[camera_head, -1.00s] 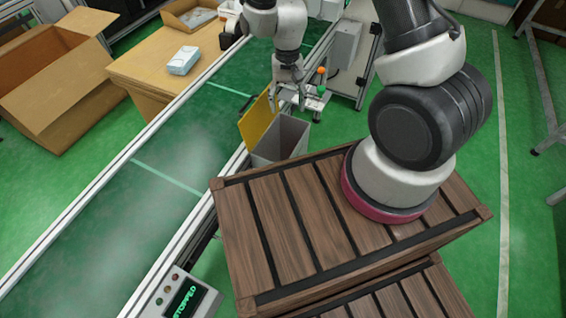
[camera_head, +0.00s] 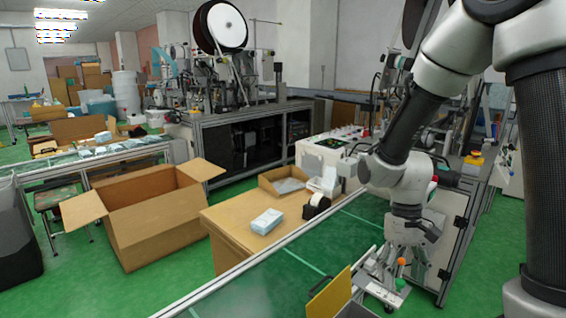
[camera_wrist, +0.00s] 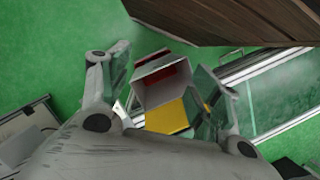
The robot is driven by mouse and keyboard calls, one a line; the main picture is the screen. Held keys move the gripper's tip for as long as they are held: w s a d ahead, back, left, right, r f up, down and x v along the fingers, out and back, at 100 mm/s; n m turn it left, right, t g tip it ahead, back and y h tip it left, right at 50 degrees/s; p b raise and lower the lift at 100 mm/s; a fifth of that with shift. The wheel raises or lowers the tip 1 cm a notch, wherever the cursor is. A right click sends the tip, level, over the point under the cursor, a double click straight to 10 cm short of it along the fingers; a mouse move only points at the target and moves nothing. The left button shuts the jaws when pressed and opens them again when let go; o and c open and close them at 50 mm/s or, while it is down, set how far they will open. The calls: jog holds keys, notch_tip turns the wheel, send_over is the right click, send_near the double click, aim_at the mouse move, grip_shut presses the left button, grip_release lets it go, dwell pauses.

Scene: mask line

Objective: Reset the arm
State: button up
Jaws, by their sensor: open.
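My arm reaches in from the right in the head view. My gripper (camera_head: 392,268) hangs fingers-down beside the conveyor, close to a bin with a yellow panel (camera_head: 332,296). In the wrist view my gripper (camera_wrist: 172,78) has its two fingers spread wide, with nothing held between them. The open bin (camera_wrist: 153,93) shows below and between the fingers, with red inside and the yellow panel (camera_wrist: 168,117) at its near side. I cannot tell the exact height of the fingers above the bin.
The green conveyor (camera_head: 262,290) runs beside the gripper. A wooden table (camera_head: 228,226) holds a light-blue pack (camera_head: 267,222) and a shallow carton (camera_head: 280,183). A large open cardboard box (camera_head: 150,225) stands on the green floor at left.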

jog(key=s+d+r+t, duration=0.3)
jog(key=s+d+r, duration=0.1)
jog(key=r, duration=0.6)
jog(key=s+d+r+m+t, duration=0.1)
jog(key=s+d+r+t, duration=0.3)
jog(key=r, duration=0.6)
jog(key=shift+s+d+r+t, duration=0.3)
jog(key=shift+s+d+r, duration=0.1)
jog(key=shift+s+d, duration=0.15)
